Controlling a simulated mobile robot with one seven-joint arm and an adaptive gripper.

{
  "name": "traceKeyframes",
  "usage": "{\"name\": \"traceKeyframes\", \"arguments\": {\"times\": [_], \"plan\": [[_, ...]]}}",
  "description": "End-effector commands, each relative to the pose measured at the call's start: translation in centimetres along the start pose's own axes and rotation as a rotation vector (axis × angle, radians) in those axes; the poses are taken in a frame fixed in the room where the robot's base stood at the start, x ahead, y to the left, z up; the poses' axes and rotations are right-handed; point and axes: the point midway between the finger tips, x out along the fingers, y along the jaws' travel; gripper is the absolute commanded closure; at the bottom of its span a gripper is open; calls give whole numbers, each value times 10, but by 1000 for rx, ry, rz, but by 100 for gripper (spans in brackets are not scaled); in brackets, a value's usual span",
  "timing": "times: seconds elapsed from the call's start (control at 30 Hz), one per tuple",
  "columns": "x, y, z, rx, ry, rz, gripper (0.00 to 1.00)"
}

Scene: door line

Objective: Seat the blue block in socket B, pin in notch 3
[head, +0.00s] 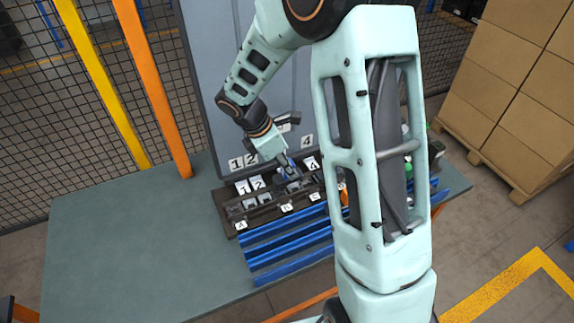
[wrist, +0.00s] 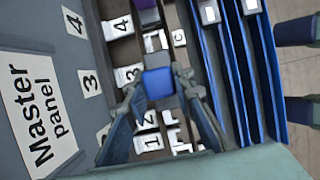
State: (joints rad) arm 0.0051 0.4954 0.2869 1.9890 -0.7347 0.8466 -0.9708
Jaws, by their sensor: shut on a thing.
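My gripper (head: 290,172) is over the middle of the dark socket rail (head: 228,213) in the head view. In the wrist view its two fingers (wrist: 162,95) are shut on the blue block (wrist: 158,83), one on each side. The block's flat top faces the camera; its pin cannot be seen. The socket B label (head: 287,207) is just in front of the gripper. The number 3 plate (wrist: 128,75) is close beside the block in the wrist view. The block and fingers hide what is below, so I cannot tell whether it touches the socket.
The socket A label (head: 241,225) is to the left, and the socket C label (wrist: 179,38) shows beyond the block. Blue rails (head: 290,245) run along the front. The grey master panel (wrist: 40,110) stands close behind. The table's left part (head: 130,240) is clear.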

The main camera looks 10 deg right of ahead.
Motion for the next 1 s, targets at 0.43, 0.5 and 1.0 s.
{"name": "traceKeyframes", "arguments": {"times": [0.43,0.5,1.0], "plan": [[6,1,-2,-1,-3,1,100],[8,1,-3,0,-3,1,100],[34,0,-14,-1,-3,1,100]]}}
